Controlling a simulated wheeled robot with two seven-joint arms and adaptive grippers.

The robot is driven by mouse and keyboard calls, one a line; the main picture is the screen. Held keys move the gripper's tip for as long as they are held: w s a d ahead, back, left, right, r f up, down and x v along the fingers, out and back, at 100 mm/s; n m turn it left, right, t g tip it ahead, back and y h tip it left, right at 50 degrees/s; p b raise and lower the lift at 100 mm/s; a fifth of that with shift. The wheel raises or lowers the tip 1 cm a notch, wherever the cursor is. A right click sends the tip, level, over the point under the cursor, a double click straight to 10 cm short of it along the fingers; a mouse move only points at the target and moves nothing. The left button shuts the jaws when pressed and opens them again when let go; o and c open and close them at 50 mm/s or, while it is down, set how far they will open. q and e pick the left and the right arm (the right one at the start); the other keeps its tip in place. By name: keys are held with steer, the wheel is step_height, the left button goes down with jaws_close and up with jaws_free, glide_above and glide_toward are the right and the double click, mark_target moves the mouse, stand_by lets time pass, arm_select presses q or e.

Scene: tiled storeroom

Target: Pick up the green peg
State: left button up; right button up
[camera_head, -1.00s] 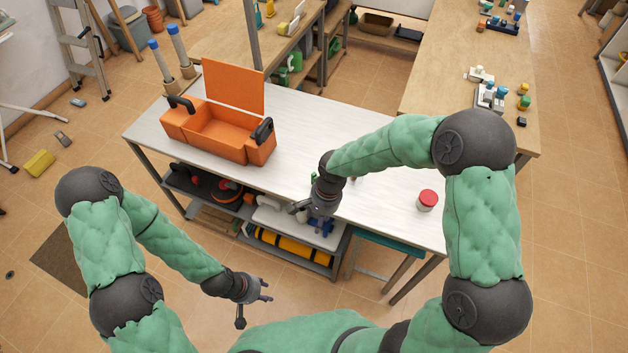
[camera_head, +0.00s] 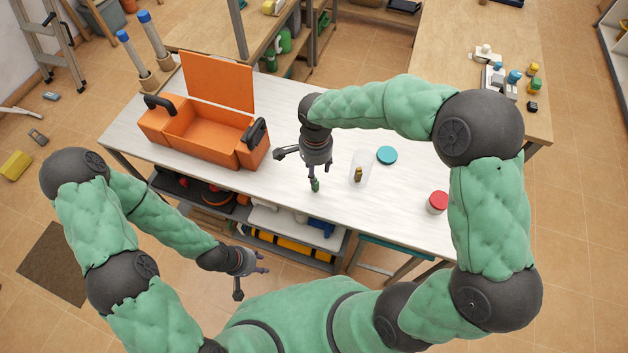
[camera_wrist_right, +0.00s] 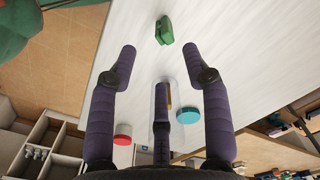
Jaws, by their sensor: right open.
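The green peg (camera_head: 315,185) is on the white table near its front edge. It also shows at the top of the right wrist view (camera_wrist_right: 164,31), beyond the fingertips. My right gripper (camera_head: 309,170) is over the table close to the peg. In the right wrist view my right gripper (camera_wrist_right: 160,62) has its fingers spread with nothing between them, and the peg lies ahead of the gap. My left gripper (camera_head: 252,270) is low in front of the table, fingers apart and empty.
An open orange toolbox (camera_head: 210,147) stands on the left of the white table (camera_head: 285,105). A clear container (camera_head: 361,165) with a brass-coloured item, a teal lid (camera_head: 387,155) and a red-topped jar (camera_head: 437,202) are to the right. A shelf (camera_head: 290,240) is below.

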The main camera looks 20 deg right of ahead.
mark_target(315, 185)
step_height(315, 185, down, 4)
steer(key=shift+w+f+b, duration=0.1)
steer(key=shift+b, duration=0.35)
steer(key=f+b, duration=0.1)
steer(key=f, duration=0.1)
steer(key=f+b, duration=0.1)
steer(key=f, duration=0.1)
steer(key=shift+w+f, duration=0.2)
steer(key=shift+f, duration=0.2)
steer(key=shift+c, duration=0.3)
steer(key=c, duration=0.8)
steer(key=o, duration=0.9)
steer(key=shift+c, duration=0.2)
steer(key=shift+r, duration=0.15)
